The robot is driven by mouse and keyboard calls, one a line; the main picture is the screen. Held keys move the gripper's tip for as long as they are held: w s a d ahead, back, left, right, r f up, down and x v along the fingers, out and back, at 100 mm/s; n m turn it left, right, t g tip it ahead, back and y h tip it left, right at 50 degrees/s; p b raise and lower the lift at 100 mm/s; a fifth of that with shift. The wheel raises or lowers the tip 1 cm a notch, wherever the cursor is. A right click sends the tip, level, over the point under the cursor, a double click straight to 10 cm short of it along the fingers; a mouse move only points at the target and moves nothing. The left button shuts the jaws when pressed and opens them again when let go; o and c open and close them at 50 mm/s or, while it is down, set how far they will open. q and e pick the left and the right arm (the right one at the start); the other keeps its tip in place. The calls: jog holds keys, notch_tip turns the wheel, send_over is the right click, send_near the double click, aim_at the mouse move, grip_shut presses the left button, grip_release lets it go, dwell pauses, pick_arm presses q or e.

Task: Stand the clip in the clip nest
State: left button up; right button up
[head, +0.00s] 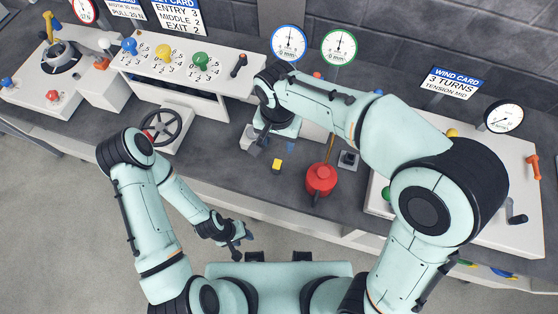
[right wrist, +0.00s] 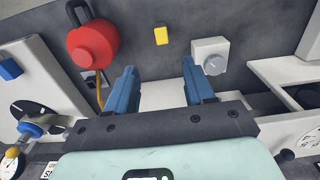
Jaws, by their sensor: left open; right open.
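A small yellow block (head: 277,164), which may be the clip, lies on the dark bench top; it also shows in the right wrist view (right wrist: 161,35). A small grey block with a dark opening (head: 348,159), which may be the clip nest, stands to its right, behind the red can. My right gripper (head: 277,143) is over the bench behind the yellow block, partly hidden by its own arm. Its blue fingers (right wrist: 160,85) are apart with nothing between them, and the yellow block is beyond them. My left gripper (head: 241,235) is open and empty in front of the bench.
A red can (head: 321,180) with a spout stands right of the yellow block. A pale box with a grey knob (right wrist: 209,57) stands on the block's other side. A handwheel (head: 161,126) is farther left. The bench's front strip near the yellow block is clear.

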send_over(277, 164)
notch_tip(277, 164, down, 7)
jog(key=shift+s+d+r+b, duration=0.1)
jog(key=shift+r+b, duration=0.1)
jog(key=shift+b, duration=0.1)
jog(key=shift+f, duration=2.95)
grip_shut()
